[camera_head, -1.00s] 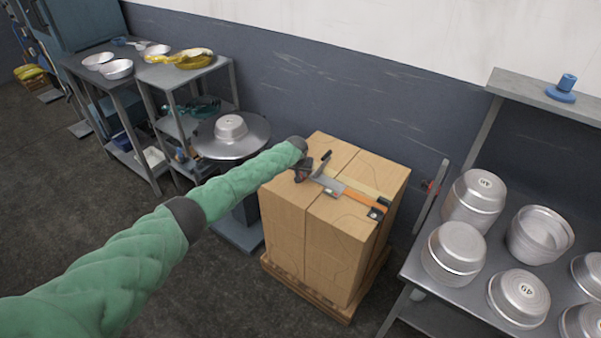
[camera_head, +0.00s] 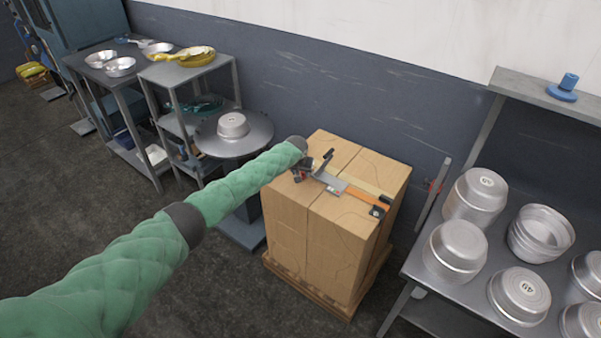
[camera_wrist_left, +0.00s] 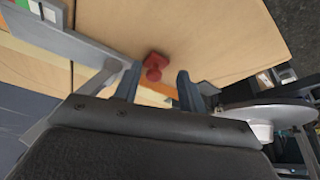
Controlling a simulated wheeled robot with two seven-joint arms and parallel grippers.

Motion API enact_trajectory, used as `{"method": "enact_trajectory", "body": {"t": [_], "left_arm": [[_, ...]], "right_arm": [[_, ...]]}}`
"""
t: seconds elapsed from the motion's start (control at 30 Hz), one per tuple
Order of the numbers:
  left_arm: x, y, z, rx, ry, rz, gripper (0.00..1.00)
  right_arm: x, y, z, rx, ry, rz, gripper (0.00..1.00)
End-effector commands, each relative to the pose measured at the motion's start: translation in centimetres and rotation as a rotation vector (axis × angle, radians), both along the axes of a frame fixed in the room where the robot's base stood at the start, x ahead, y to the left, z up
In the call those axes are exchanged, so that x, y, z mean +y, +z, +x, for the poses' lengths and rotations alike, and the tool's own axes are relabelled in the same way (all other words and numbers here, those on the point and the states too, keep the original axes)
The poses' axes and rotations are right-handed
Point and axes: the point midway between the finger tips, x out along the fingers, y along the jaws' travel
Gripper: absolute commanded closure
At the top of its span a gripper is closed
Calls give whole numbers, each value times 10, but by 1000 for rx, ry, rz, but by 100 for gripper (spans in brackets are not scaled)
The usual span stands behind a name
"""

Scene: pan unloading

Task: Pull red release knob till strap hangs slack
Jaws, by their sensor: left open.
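The red release knob (camera_wrist_left: 155,65) shows in the left wrist view against the cardboard, just beyond and between the tips of my left gripper (camera_wrist_left: 157,75). The jaws are open, and I cannot tell whether they touch the knob. In the head view my left gripper (camera_head: 303,172) is at the left end of the grey metal buckle (camera_head: 331,182) on top of the boxes. The orange strap (camera_head: 366,198) runs from the buckle to the right edge of the load; it lies flat there. Part of it (camera_wrist_left: 160,87) shows between the fingers. My right gripper is out of view.
The cardboard boxes (camera_head: 300,225) stand on a wooden pallet (camera_head: 318,298). A round table (camera_head: 250,146) with a metal pan stands behind left. A metal bench (camera_head: 420,262) with several pans is at the right. A dark wall closes the back. Floor is free in front.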

Motion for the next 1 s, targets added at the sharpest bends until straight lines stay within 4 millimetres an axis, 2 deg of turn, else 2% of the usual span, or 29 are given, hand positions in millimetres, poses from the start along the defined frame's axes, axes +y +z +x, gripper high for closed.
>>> {"method": "enact_trajectory", "body": {"t": [0.27,0.43,0.63,1.0], "left_arm": [[4,22,-10,-1,1,-2,59],[6,43,-18,-2,0,-1,59],[7,63,-26,-2,1,-2,59],[8,71,-29,-1,1,-1,59]], "right_arm": [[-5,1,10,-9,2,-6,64],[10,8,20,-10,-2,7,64],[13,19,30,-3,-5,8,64],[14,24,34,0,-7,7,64]]}}
